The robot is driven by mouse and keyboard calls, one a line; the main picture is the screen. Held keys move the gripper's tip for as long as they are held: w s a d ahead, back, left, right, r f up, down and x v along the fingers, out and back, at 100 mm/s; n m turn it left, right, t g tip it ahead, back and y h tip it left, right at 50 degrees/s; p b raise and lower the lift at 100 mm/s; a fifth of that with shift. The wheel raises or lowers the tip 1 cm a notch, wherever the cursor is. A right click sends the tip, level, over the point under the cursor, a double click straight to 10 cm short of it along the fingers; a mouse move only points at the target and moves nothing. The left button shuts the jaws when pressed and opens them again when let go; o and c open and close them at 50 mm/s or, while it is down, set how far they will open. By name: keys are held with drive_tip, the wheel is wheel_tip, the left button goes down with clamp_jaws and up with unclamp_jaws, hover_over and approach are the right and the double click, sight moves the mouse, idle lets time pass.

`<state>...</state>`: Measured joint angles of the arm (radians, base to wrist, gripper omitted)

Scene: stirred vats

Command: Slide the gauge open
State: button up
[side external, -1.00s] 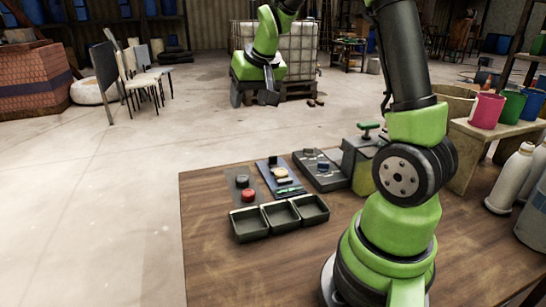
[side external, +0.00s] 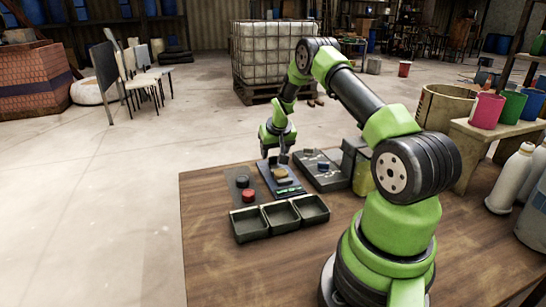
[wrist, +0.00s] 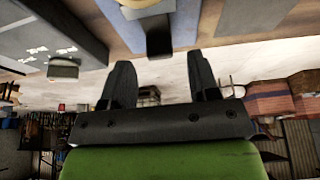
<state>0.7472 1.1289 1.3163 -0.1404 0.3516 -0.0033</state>
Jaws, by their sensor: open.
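A blue panel (side external: 287,180) lies on the table, with a tan piece (side external: 281,176) and a green strip (side external: 287,190) on it. I cannot tell for sure which part is the gauge. In the wrist view, a dark upright block (wrist: 159,37) stands on the blue panel (wrist: 185,28) near its edge. My gripper (side external: 275,156) is over the far end of the panel. It is open and empty in the wrist view (wrist: 160,62), with the dark block roughly midway across the gap, just past the fingertips. In the side view my gripper hides that block.
A grey panel (side external: 323,180) with a small blue block lies right of the blue panel. A plate with red and black buttons (side external: 248,195) is on the left. Three dark trays (side external: 280,225) stand in front. A greenish box (side external: 362,178) stands to the right.

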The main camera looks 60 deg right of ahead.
sight(275, 167)
drive_tip(key=shift+x, duration=1.45)
clamp_jaws()
drive_tip(key=shift+w+d, duration=0.6)
unclamp_jaws()
drive_tip(key=v, duration=1)
